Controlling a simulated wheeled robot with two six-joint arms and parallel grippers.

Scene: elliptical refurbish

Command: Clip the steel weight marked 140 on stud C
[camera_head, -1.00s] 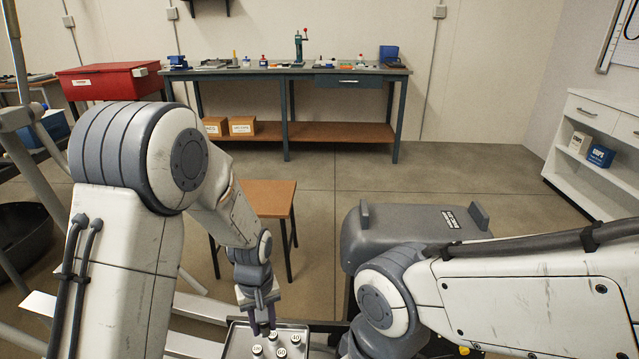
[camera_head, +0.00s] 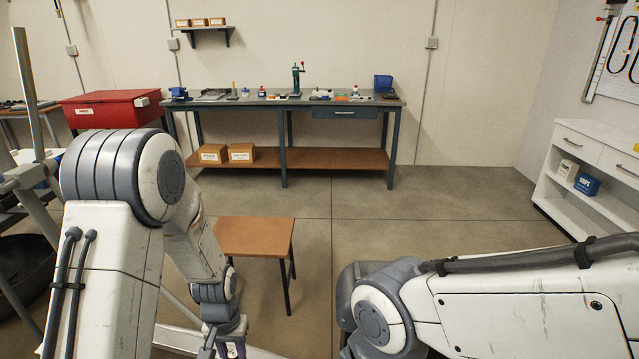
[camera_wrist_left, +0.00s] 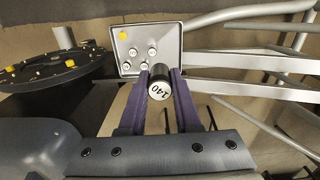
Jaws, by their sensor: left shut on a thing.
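In the head view my left gripper (camera_head: 224,351) is at the bottom edge, partly cut off, and the weight cannot be made out there. A light tray (camera_wrist_left: 172,38) with several small pale-topped weights lies beyond the held weight in the left wrist view. My right gripper is out of view. I cannot identify stud C.
A dark round disc (camera_wrist_left: 40,72) with several yellow parts lies left of the tray in the left wrist view. A brown stool (camera_head: 254,236) stands ahead on open floor. A workbench (camera_head: 285,104) and red chest (camera_head: 110,110) are by the back wall; a white cabinet (camera_head: 590,160) is right.

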